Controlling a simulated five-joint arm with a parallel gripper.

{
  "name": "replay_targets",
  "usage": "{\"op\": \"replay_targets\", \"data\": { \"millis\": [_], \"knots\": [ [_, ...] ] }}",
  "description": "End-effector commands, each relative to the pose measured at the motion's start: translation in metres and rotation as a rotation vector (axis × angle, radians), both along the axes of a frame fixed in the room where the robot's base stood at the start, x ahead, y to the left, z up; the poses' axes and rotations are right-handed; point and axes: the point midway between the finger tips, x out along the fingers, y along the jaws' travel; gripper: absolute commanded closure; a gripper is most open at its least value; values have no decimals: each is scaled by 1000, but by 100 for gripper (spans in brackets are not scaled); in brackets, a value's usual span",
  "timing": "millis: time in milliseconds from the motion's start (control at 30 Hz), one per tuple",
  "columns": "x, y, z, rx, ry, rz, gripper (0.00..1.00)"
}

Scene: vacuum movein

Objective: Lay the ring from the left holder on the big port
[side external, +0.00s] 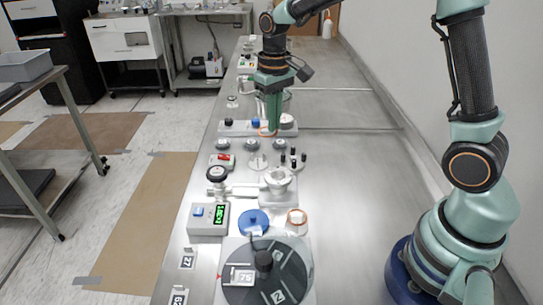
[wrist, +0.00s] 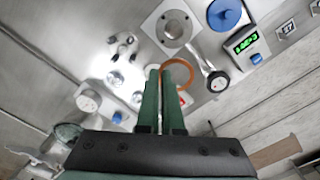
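My gripper (wrist: 160,70) has its green fingers pointing down, close together on one side of an orange ring (wrist: 178,73). The ring sticks out to the right of the fingertips in the wrist view. In the side view the gripper (side external: 268,128) is beyond the big port, and a bit of the orange ring (side external: 264,132) shows at its tips. The big port (side external: 279,178) is a pale round flange with an open middle; it also shows at the top of the wrist view (wrist: 173,27). The ring is apart from it. I cannot tell which holder is the left one.
A second orange-rimmed ring (side external: 297,217) sits near the blue disc (side external: 254,222). A valve with a black knob (side external: 216,173) is left of the port. Small upright posts (side external: 293,158) stand just behind it. A green-lit display box (side external: 208,218) and a dark turntable (side external: 267,278) are nearer.

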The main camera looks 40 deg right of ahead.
Motion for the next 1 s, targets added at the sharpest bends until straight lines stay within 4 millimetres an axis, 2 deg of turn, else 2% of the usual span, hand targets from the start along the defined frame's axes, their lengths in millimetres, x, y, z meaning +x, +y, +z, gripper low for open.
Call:
{"op": "replay_targets", "data": {
  "millis": [200, 367, 667, 1000],
  "knots": [
    [-23, 5, -20, 0, 1, 315, 100],
    [-31, 7, -27, 0, -1, 437, 100],
    [-33, 7, -41, 0, 1, 471, 100],
    [-34, 7, -71, 0, 2, 469, 100]
  ]
}}
